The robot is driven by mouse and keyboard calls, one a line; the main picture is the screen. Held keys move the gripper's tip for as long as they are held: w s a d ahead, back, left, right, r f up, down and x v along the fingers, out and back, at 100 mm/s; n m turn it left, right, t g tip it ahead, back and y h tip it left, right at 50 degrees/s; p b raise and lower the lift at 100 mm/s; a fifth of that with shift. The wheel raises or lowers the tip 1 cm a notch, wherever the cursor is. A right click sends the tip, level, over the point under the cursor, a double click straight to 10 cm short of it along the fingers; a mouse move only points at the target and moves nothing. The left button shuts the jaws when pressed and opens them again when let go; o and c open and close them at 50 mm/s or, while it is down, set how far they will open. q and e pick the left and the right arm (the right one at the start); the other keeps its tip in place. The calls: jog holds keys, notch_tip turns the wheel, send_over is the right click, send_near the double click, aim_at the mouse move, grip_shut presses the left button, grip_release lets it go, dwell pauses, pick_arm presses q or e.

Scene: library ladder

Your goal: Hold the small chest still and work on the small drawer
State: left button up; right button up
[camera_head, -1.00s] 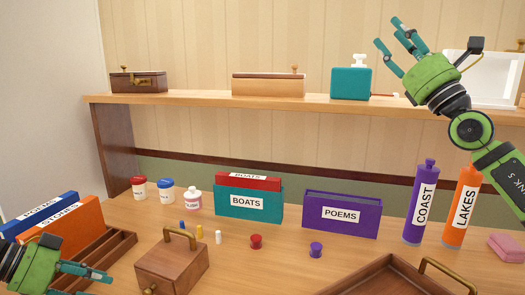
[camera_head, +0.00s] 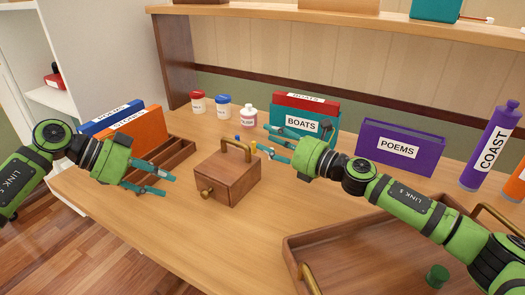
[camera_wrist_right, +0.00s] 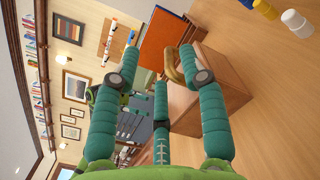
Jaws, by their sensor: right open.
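The small chest (camera_head: 226,180) is a brown wooden box on the table, with a brass handle (camera_head: 238,148) arched over its top. A small drawer with a brass knob (camera_head: 206,194) is on its front and looks closed. My left gripper (camera_head: 168,183) is open to the left of the chest, fingers pointing at it, apart from it. My right gripper (camera_head: 264,140) is open just right of and behind the handle, fingers pointing left. In the right wrist view the chest (camera_wrist_right: 228,78) and its handle lie beyond the spread fingers, with no clear grip on either.
A wooden tray (camera_head: 292,248) fills the front right. A rack (camera_head: 182,165) with blue and orange books stands behind my left gripper. The BOATS box (camera_head: 325,127), POEMS box (camera_head: 398,148) and several small bottles stand behind. The table in front of the chest is clear.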

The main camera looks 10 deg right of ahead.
aim_at(246, 147)
jog(key=shift+n+g+y, duration=0.3)
jog(key=shift+g, duration=0.3)
jog(key=w+a+f, duration=0.1)
jog(key=a, duration=0.1)
jog(key=w+a, duration=0.1)
jog(key=a, duration=0.2)
jog(key=w+a+f, duration=0.1)
jog(key=a, duration=0.2)
jog(key=shift+w+f, duration=0.25)
jog(key=shift+f, duration=0.1)
